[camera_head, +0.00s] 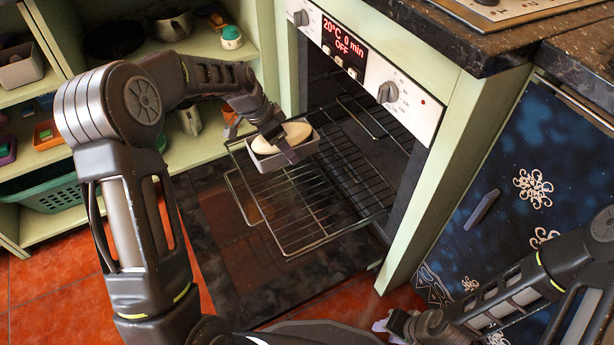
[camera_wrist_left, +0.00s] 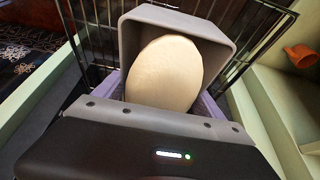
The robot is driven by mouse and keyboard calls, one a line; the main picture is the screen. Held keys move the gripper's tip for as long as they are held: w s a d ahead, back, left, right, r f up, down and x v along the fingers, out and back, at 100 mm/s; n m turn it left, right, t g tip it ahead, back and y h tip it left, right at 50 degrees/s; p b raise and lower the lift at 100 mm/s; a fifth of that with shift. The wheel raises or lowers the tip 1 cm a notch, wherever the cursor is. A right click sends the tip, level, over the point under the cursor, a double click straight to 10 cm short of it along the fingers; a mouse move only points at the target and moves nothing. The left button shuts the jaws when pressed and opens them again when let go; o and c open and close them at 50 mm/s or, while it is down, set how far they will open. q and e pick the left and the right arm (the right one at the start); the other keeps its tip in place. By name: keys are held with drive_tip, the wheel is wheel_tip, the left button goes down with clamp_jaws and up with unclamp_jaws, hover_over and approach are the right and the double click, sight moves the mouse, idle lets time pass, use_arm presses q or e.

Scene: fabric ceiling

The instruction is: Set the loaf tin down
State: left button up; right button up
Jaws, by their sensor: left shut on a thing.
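The grey loaf tin (camera_head: 312,145) holds a pale oval dough loaf (camera_head: 281,138). My left gripper (camera_head: 290,152) is shut on the tin at the left end of the pulled-out oven rack (camera_head: 305,212). The tin's far wall (camera_wrist_left: 228,42) and the loaf (camera_wrist_left: 165,75) fill the middle of the left wrist view, with rack wires behind. I cannot tell whether the tin touches the rack. My right gripper (camera_head: 392,323) is low at the bottom of the head view, away from the tin; its finger opening is unclear.
The oven (camera_head: 375,70) stands open, its door (camera_head: 225,235) folded down below the rack. The rack's front part is bare. Green shelves (camera_head: 200,150) with kitchen items stand at the left. A dark blue cabinet (camera_head: 510,190) stands at the right.

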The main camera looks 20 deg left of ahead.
use_arm(q)
drive_tip(key=shift+r, duration=0.15)
drive_tip(key=b, duration=0.2)
hover_over(290, 176)
drive_tip(key=a, duration=0.1)
drive_tip(key=shift+s+f, duration=0.25)
drive_tip(key=shift+f, duration=1.05)
drive_tip(key=shift+s+f, duration=0.2)
drive_tip(key=shift+f, duration=1.05)
drive_tip(key=shift+f+b, duration=0.85)
drive_tip(key=shift+f, duration=1.65)
drive_tip(key=shift+f, duration=0.2)
drive_tip(key=o, duration=2)
drive_tip(key=shift+o, duration=0.2)
